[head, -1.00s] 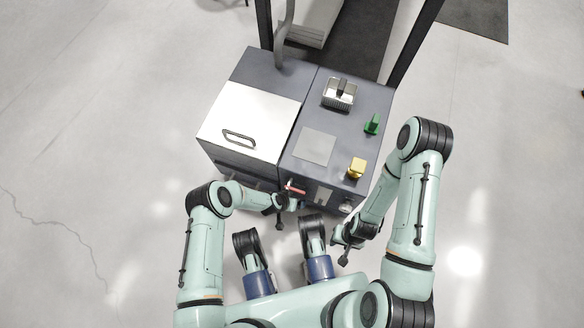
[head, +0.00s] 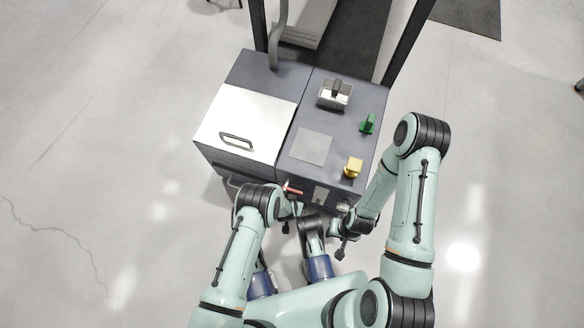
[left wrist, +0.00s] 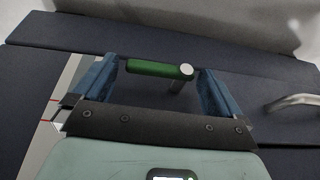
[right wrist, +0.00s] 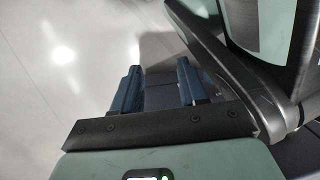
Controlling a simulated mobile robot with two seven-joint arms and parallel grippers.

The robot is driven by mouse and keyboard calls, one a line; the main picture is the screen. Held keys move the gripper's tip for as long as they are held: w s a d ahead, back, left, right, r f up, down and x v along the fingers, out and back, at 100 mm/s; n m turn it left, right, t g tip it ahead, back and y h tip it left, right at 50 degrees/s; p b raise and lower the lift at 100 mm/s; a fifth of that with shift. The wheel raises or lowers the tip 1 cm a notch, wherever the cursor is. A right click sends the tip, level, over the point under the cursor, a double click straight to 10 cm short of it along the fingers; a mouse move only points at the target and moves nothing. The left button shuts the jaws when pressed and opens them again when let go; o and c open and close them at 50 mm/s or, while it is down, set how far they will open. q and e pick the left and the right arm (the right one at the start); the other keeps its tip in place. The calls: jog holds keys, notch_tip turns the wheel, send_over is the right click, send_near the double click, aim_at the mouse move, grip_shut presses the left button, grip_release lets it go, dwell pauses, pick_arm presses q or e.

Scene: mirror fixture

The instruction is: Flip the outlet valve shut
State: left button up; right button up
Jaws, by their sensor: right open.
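In the left wrist view a green-handled lever (left wrist: 160,69) with a round silver pivot sits on the dark front panel. It lies crosswise between the blue fingers of my left gripper (left wrist: 157,76). Those fingers are open and apart from it; I cannot tell whether they reach around it. In the head view the left gripper is mostly hidden behind my left arm, close to the cabinet front. A red lever (head: 292,189) shows on that front. My right gripper (right wrist: 159,72) is open and empty, low in front of the cabinet's right part.
The dark cabinet (head: 345,128) carries a yellow knob (head: 353,167), a green knob (head: 368,123) and a metal block (head: 335,94) on top. A white lid (head: 248,120) with a handle covers its left part. A metal bar handle (left wrist: 293,102) is right of the green lever.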

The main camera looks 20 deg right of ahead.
pick_arm(q)
jog(key=p+v, duration=0.5)
jog(key=v, duration=0.8)
jog(key=shift+r+p, duration=0.25)
jog(key=shift+p, duration=0.15)
pick_arm(e)
jog(key=w+a+r+t, duration=0.2)
jog(key=w+r, duration=0.5)
jog(key=r, duration=0.1)
jog(key=shift+a+r+n+t, duration=0.2)
jog(key=shift+r+n+t, duration=0.15)
jog(key=shift+n+t, duration=0.05)
